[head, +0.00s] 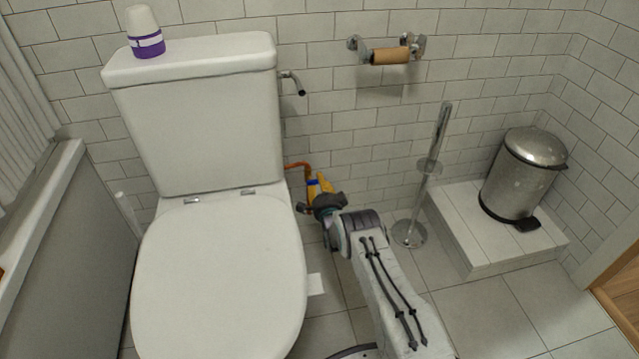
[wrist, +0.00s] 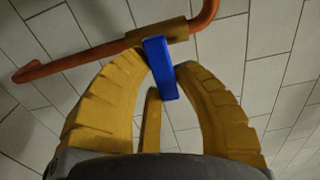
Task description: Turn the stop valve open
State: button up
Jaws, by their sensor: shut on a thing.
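The stop valve has a blue handle (wrist: 161,68) and a brass body (wrist: 158,36) on a copper pipe (wrist: 84,62). In the wrist view the blue handle sits between the tips of my gripper's yellow fingers (wrist: 165,75), which are shut on it. In the head view my gripper (head: 320,187) is at the wall to the right of the toilet. There the blue handle (head: 313,183) shows only as a small patch by the fingers, and the copper pipe (head: 298,165) bends above them. The valve body is mostly hidden there.
The toilet (head: 220,260) stands close to the left of my gripper. A toilet brush stand (head: 425,185) is to the right, with a steel bin (head: 522,175) on a tiled step (head: 480,235) beyond it. A roll holder (head: 390,52) is on the wall above.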

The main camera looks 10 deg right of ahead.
grip_shut()
jog(key=shift+r+n, duration=0.1)
jog(key=shift+n, duration=0.2)
jog(key=n, duration=0.2)
jog(key=r+n, duration=0.1)
jog(key=n, duration=0.2)
jog(key=shift+a+r+n, duration=0.1)
jog(key=shift+r+n, duration=0.15)
jog(key=shift+n, duration=0.05)
jog(key=n, duration=0.3)
jog(key=r+n, duration=0.1)
jog(key=n, duration=0.1)
jog(key=shift+a+r+n, duration=0.1)
jog(key=shift+a+n, duration=0.2)
jog(key=shift+a, duration=0.05)
jog(key=o, duration=0.7)
grip_release()
jog(key=shift+o, duration=0.2)
